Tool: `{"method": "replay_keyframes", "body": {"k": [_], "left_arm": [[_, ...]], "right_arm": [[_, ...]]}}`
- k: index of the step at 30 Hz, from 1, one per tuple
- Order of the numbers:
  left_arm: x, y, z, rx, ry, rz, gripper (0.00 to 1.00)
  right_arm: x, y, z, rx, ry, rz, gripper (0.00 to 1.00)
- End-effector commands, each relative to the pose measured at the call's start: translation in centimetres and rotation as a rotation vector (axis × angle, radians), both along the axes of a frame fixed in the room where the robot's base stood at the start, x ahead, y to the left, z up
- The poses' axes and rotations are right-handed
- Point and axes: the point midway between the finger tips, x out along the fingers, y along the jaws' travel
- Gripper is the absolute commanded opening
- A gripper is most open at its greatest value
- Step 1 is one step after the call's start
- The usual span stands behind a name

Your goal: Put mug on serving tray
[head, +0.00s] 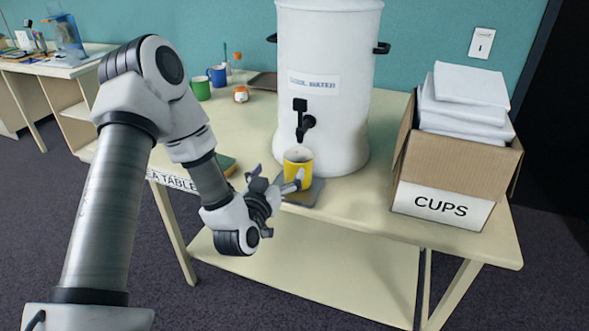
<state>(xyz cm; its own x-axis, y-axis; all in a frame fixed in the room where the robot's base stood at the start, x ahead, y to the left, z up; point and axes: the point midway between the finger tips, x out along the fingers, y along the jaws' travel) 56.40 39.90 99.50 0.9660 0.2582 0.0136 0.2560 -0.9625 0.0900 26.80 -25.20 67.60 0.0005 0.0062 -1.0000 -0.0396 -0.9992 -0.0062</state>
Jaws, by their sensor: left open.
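A yellow mug (298,172) stands upright on a small grey mat or plate (308,193), below the tap of the white water urn. My left gripper (277,179) is open at the mug's near left side. One finger reaches in front of the mug's lower part, and the other is to its left; I cannot tell whether either touches it. A dark flat tray (263,81), seemingly the serving tray, lies at the back of the table, left of the urn and partly hidden by it. My right gripper is not in view.
The white urn (330,110) stands behind the mug. A cardboard box of cups (440,165) is at the right. A green mug (200,89), a blue mug (217,76) and a small jar (241,94) stand at the back left.

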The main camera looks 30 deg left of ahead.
Motion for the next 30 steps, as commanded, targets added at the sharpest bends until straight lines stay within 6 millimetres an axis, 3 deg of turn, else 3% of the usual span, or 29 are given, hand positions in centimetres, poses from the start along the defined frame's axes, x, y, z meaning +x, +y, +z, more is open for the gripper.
{"method": "replay_keyframes", "body": {"k": [7, 20, 27, 29, 30], "left_arm": [[0.9, -2.4, 0.3, 0.084, 0.034, 0.039, 1.00], [7.3, -0.5, 0.0, 0.083, 0.036, 0.039, 1.00], [7.7, -0.4, -0.3, 0.081, 0.038, 0.039, 1.00], [7.7, -0.4, -0.3, 0.081, 0.038, 0.039, 0.82], [7.7, -0.4, -0.3, 0.081, 0.038, 0.039, 0.68]], "right_arm": [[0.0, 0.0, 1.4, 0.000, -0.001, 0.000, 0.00], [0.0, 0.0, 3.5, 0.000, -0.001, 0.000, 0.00], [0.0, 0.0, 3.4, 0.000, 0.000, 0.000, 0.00], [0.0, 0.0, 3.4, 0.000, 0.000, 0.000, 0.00], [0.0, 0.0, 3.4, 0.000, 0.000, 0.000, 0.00]]}}
